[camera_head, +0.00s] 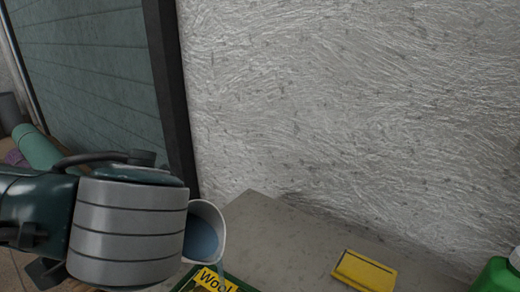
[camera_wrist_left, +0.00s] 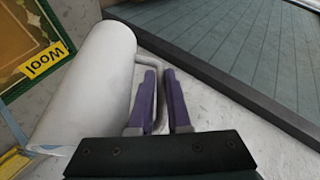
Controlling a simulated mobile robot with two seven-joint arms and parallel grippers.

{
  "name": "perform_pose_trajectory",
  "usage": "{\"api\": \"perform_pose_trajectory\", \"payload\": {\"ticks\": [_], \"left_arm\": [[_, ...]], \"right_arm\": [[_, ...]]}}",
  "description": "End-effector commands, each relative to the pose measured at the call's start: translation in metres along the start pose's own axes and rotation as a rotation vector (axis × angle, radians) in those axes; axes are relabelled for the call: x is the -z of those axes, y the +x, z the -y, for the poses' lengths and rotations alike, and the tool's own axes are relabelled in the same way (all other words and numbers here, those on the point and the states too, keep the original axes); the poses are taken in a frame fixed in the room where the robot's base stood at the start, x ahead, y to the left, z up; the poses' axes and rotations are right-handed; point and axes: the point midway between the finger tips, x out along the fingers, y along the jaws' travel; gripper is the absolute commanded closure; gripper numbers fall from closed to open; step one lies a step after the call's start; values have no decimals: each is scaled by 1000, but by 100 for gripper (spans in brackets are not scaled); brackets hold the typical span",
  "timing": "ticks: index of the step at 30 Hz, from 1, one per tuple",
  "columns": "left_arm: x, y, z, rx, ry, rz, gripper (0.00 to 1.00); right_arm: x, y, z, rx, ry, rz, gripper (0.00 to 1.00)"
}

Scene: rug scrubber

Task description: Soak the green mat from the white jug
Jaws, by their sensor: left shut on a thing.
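The white jug (camera_head: 217,215) is tilted on its side with its mouth to the right in the head view, and blue water shows inside. A thin bluish stream falls from its lip toward the green mat (camera_head: 178,289), which shows only in part at the bottom edge with a yellow "Wool" label (camera_head: 215,281). In the left wrist view, the jug's white body (camera_wrist_left: 88,85) lies beside my left gripper (camera_wrist_left: 161,85), whose purple fingers are shut on the jug's handle. The mat there (camera_wrist_left: 62,18) has a green border and brown middle. My right gripper is out of view.
A yellow block (camera_head: 365,271) lies on the grey tabletop (camera_head: 290,235) right of the mat. A green bottle (camera_head: 495,277) stands at the right edge. A rough pale wall (camera_head: 350,100) and a dark-framed green panel (camera_head: 90,60) are behind. Bare tabletop lies between mat and block.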

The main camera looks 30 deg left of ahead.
Motion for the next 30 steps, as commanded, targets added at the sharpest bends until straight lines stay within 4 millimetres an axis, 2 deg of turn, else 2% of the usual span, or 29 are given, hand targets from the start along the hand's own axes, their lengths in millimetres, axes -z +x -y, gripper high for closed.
{"api": "perform_pose_trajectory", "payload": {"ticks": [11,14,18,21,30], "left_arm": [[1,0,0,10,1,-3,100],[1,-1,3,-13,-8,5,100],[0,-1,9,-169,-72,42,100],[-2,3,6,-296,-126,68,100],[-6,9,-7,-490,-205,106,100]], "right_arm": [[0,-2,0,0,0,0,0],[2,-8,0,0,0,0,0],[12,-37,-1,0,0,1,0],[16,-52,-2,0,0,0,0],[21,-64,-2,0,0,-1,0]]}}
